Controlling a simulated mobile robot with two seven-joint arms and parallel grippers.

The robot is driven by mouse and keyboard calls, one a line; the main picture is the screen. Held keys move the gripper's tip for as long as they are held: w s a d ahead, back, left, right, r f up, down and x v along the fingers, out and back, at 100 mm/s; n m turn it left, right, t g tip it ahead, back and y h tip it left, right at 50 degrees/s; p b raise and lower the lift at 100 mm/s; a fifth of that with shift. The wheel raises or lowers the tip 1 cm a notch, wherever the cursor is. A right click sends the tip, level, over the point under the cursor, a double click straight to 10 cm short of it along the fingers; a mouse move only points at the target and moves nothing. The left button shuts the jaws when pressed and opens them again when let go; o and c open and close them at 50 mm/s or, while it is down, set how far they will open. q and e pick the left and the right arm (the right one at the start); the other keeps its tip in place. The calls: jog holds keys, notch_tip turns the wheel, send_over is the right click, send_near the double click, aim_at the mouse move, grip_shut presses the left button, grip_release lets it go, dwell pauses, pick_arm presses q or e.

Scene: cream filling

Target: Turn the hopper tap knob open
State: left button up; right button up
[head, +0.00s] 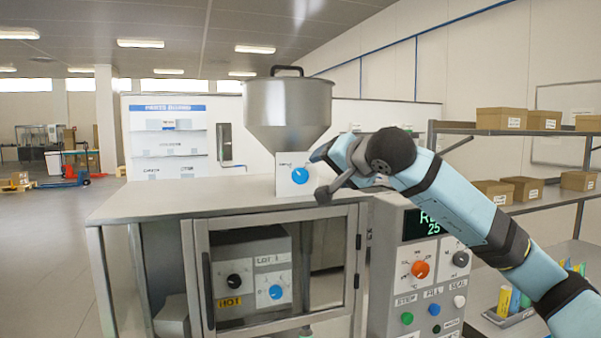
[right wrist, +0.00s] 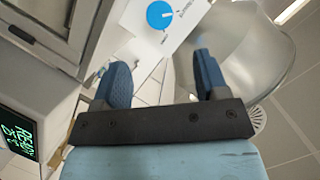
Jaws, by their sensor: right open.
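The hopper (head: 287,110) is a large grey metal funnel with a black handle on top, above the machine's table. A white panel (head: 285,181) with the blue tap knob (head: 300,175) stands just below it. In the right wrist view the blue knob (right wrist: 160,15) shows at the top, ahead of the fingers, with a white pointer mark. My right gripper (head: 318,168) is close to the right of the panel, and its arm comes in from the right. In the right wrist view my right gripper (right wrist: 160,75) is open and empty, apart from the knob. My left gripper is not in view.
Below the table is a glazed cabinet door (head: 280,265) with more knobs behind it. A control panel (head: 425,265) with a display and an orange knob (head: 419,269) stands to the right. Shelves with cardboard boxes (head: 501,120) are at the far right. The table's left part is clear.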

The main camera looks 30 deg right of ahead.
aim_at(302, 176)
jog(key=p+x, duration=0.2)
jog(key=x, duration=0.8)
jog(key=shift+p, duration=0.3)
jog(key=shift+w+f, duration=0.15)
jog(key=shift+w, duration=0.3)
jog(key=c, duration=0.9)
